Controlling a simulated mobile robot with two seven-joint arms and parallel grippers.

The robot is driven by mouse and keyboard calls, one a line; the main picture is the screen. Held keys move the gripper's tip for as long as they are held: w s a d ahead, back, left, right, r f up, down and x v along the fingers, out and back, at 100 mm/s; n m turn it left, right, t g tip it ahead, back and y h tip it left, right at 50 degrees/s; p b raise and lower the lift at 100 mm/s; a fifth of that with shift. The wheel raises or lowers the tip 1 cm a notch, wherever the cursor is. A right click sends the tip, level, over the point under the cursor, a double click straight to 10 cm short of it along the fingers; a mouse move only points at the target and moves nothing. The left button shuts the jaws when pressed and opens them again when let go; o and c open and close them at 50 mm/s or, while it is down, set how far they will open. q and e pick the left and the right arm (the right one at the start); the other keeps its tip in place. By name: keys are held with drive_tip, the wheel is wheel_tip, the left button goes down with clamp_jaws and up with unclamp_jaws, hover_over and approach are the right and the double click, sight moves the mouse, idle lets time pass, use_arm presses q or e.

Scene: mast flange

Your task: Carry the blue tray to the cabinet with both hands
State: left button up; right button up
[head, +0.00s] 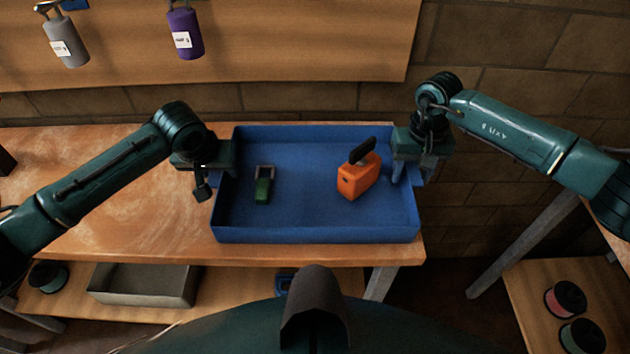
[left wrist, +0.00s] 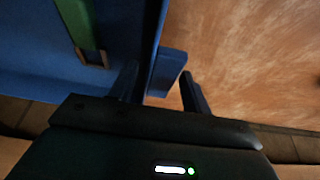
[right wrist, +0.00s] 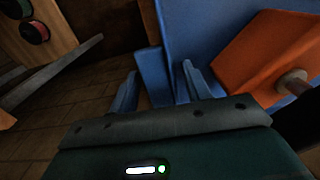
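The blue tray (head: 318,236) sits level on the wooden workbench. It holds a green item with a grey end (head: 264,188) and an orange tool with a black handle (head: 358,181). My left gripper (head: 208,182) is at the tray's left side; in the left wrist view its open fingers (left wrist: 160,88) stand on either side of a blue side tab (left wrist: 168,72). My right gripper (head: 412,172) is at the right side; in the right wrist view its open fingers (right wrist: 160,88) straddle the other tab (right wrist: 151,72), with gaps visible. I cannot make out a cabinet.
The workbench (head: 110,222) has bare top left of the tray; its right edge lies just past the tray. Below are a grey bin (head: 145,286) and a spool (head: 47,275). At right, another unit's low shelf (head: 535,300) holds red and green spools.

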use_arm(q)
clamp_jaws()
use_arm(e)
clamp_jaws()
